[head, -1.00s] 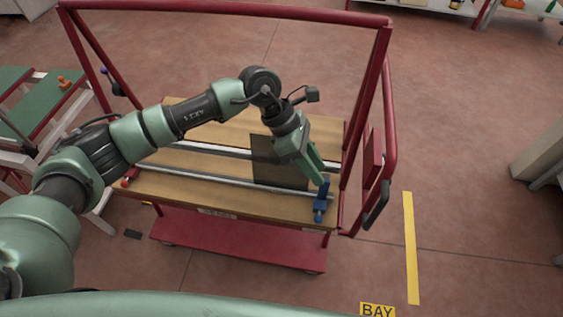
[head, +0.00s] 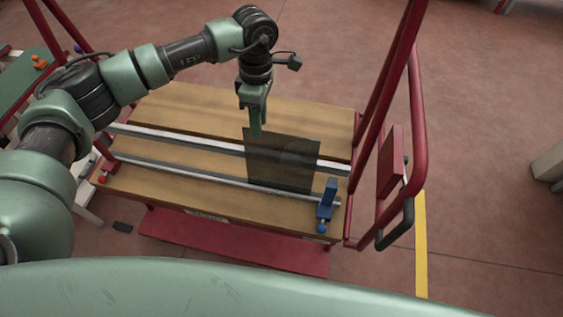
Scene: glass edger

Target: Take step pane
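The step pane (head: 283,165) is a dark, see-through rectangular sheet. It stands close to upright at the rails on the wooden cart top, left of a blue stop. My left gripper (head: 256,130) points down at the pane's upper left corner, its fingertips overlapping the top edge in this view. The fingers line up nearly one behind the other, so I cannot tell their gap or whether they touch the glass. My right gripper is out of view.
The red-framed cart has a wooden deck (head: 190,108) with two metal rails (head: 185,171). A blue stop (head: 327,203) sits at the front rail's right end. Red frame posts and a black handle (head: 397,226) stand to the right. The deck's left side is clear.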

